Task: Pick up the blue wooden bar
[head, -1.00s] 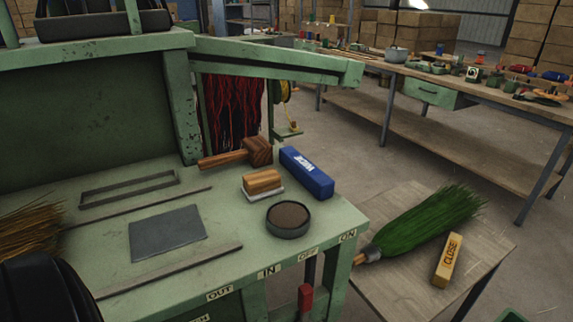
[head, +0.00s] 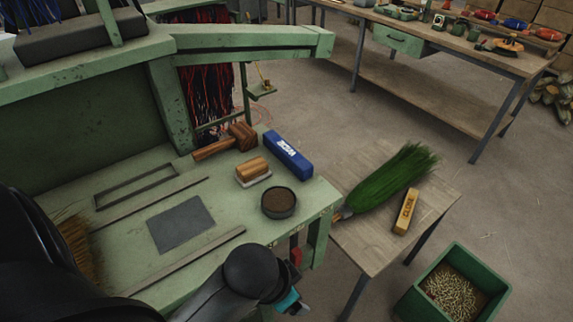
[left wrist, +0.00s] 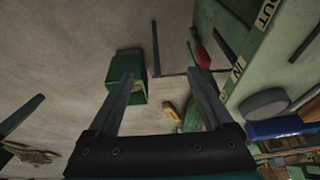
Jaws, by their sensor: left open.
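The blue wooden bar (head: 288,155), with white lettering, lies on the green bench near its right edge in the head view. It also shows at the right side of the left wrist view (left wrist: 275,129). My left gripper (left wrist: 164,55) is open with nothing between its fingers. In the head view my left arm reaches in at the bottom, below the bench's front edge, its hand mostly hidden. The gripper is well apart from the bar. My right gripper is not in view.
Close to the bar are a wooden mallet (head: 228,142), a wooden-backed brush (head: 253,171) and a round dark dish (head: 279,203). A side table at right holds a green broom head (head: 390,185) and a yellow bar (head: 405,212). A green bin (head: 440,255) stands on the floor.

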